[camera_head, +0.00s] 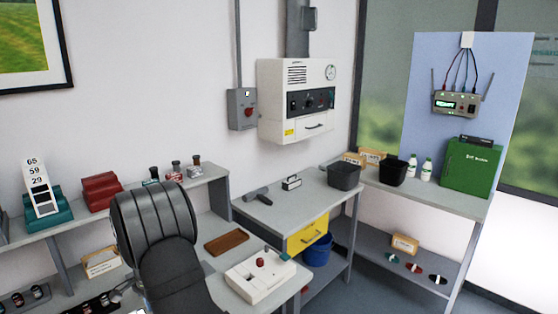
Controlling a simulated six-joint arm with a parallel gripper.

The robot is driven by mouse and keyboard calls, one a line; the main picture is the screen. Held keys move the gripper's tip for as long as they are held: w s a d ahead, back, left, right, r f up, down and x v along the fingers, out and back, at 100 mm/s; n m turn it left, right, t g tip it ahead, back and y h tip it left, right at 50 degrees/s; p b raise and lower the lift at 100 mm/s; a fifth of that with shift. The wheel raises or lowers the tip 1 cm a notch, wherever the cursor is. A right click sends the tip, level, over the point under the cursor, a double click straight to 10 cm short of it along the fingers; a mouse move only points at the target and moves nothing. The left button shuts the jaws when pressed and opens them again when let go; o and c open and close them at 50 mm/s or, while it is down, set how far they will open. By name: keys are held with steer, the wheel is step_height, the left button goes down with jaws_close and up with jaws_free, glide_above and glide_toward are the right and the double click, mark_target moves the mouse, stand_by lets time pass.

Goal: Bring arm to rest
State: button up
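The dark grey, rounded links of my arm (172,262) fill the lower left middle of the head view, in front of the shelf and workbench. The upper link is thick and ribbed, and a smooth link runs down to the bottom edge. I do not see the fingers of my gripper. Whether it holds anything cannot be told.
Right of my arm, a white device (258,278) with a red knob and a brown tray (226,242) lie on the bench. A teal-based stand (46,205) and red block (101,190) stand left. Black bins (344,176) and a green box (469,167) stand right.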

steer(key=n, duration=0.8)
steer(key=shift+n, duration=0.3)
steer(key=n, duration=0.3)
steer(key=shift+n, duration=2.3)
steer(key=shift+o, duration=0.3)
